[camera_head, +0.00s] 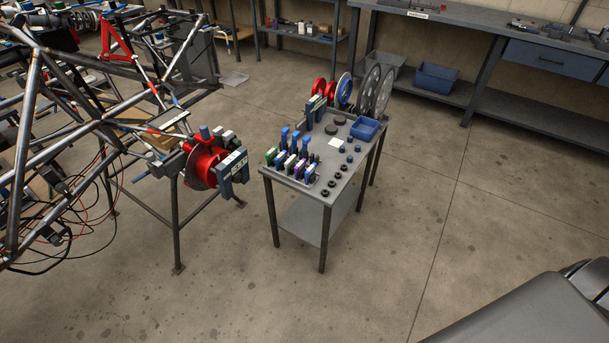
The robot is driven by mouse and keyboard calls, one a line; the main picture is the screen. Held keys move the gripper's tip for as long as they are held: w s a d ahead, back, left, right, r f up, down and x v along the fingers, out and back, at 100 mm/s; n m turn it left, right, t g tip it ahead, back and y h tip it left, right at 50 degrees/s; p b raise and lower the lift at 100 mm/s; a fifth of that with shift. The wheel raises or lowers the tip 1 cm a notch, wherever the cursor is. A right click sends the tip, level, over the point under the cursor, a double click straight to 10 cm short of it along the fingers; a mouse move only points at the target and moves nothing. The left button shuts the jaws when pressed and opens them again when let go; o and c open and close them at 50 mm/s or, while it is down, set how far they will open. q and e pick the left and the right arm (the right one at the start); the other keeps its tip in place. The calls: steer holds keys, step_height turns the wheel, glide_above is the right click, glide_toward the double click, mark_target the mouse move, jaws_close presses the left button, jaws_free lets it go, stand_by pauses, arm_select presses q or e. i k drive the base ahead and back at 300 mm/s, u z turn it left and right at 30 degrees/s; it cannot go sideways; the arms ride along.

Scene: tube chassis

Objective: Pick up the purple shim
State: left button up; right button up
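A small grey metal table (316,198) stands near the middle of the view. Near its front left corner is a tight group of upright shims with green, blue, dark and white parts. Among them a purple shim (298,168) shows as a small patch of colour, partly hidden by its neighbours. It is too small to make out its full shape. Neither of my grippers is in view.
A blue bin (364,128), black rings and discs share the table. To its left, a tube chassis (28,130) carries a red hub (203,160). Workbenches (480,30) line the back wall. Open concrete floor lies in front and right.

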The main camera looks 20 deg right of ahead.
mark_target(301, 166)
steer(key=z, duration=0.8)
steer(key=i, duration=0.7)
steer(key=u, duration=1.5)
